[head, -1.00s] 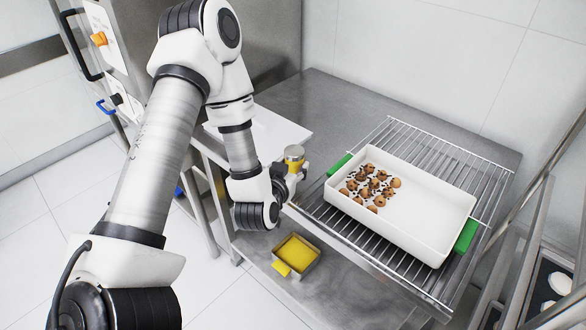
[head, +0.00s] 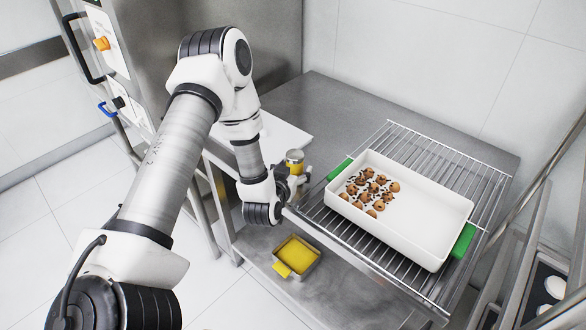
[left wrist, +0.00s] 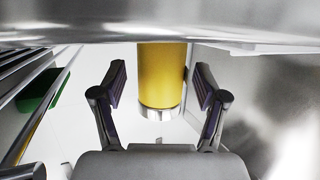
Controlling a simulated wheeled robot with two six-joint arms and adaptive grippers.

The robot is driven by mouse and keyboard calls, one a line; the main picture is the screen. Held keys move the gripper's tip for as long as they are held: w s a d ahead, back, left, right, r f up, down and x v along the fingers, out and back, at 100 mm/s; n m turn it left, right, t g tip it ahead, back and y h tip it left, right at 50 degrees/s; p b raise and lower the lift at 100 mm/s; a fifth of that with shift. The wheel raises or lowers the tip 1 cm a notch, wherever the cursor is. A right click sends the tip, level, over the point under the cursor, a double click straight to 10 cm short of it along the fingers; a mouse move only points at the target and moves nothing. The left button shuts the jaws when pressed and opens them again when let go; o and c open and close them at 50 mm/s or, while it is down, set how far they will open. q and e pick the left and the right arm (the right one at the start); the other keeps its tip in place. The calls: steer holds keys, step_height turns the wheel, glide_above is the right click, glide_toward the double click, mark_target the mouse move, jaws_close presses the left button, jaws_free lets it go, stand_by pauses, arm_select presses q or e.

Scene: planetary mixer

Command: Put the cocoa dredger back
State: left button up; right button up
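The cocoa dredger, a small yellow cylinder with a silvery end (head: 294,157), stands upright at the left of the metal table, by the white board. In the left wrist view its yellow body (left wrist: 162,75) lies between my two fingers. A metal edge there hides its far end. My left gripper (head: 293,180) is at the dredger. In the left wrist view the gripper (left wrist: 160,88) is open, with a narrow gap on each side of the dredger. Its fingers are small and partly hidden in the head view. My right gripper is not in view.
A wire rack (head: 460,165) on the table (head: 330,105) carries a white tray (head: 430,205) with green handles and several brown balls. A yellow-filled container (head: 296,255) sits on the lower shelf.

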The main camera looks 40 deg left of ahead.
arm_select(q)
steer(key=shift+r, duration=0.2)
steer(key=shift+s+d, duration=0.1)
steer(key=shift+s, duration=0.2)
steer(key=v, duration=0.8)
steer(key=shift+s+d+r+b, duration=0.1)
steer(key=shift+s+r+b, duration=0.05)
steer(key=shift+s+b, duration=0.2)
steer(key=p+v, duration=0.2)
steer(key=p, duration=0.1)
steer(key=shift+s+d+r+p, duration=0.1)
steer(key=shift+s+d+p, duration=0.05)
steer(key=shift+s+p, duration=0.2)
